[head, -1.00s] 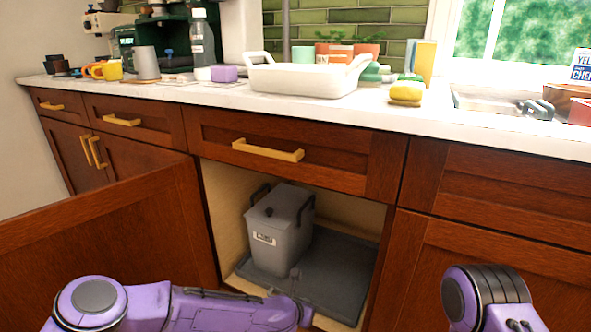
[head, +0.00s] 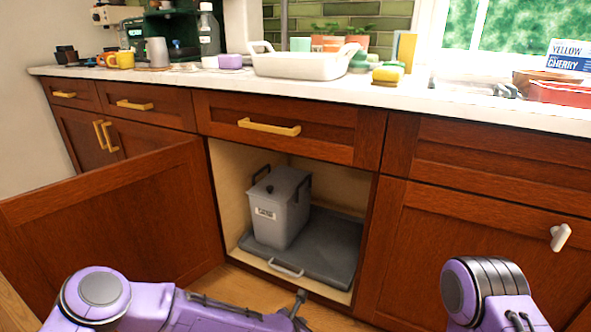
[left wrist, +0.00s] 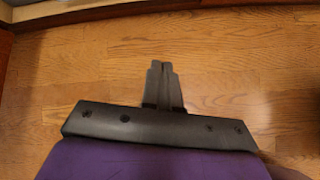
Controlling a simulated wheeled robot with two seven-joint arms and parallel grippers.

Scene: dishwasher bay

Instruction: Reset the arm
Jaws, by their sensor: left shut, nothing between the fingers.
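My left gripper (left wrist: 163,72) is shut and empty in the left wrist view, its two dark fingers together above the wood floor. In the head view its dark tip (head: 300,298) shows at the bottom, in front of the open cabinet and apart from it. My purple left arm lies across the bottom left. My right arm shows at the bottom right, but its gripper is out of view. A grey lidded bin (head: 280,207) stands upright on a dark pull-out tray (head: 325,247) inside the cabinet.
The open cabinet door (head: 120,212) juts out at the left, close to my left arm. A white counter (head: 440,101) above holds a white dish (head: 305,65), a yellow sponge (head: 388,74) and mugs. Bare floor (left wrist: 240,75) lies below the left gripper.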

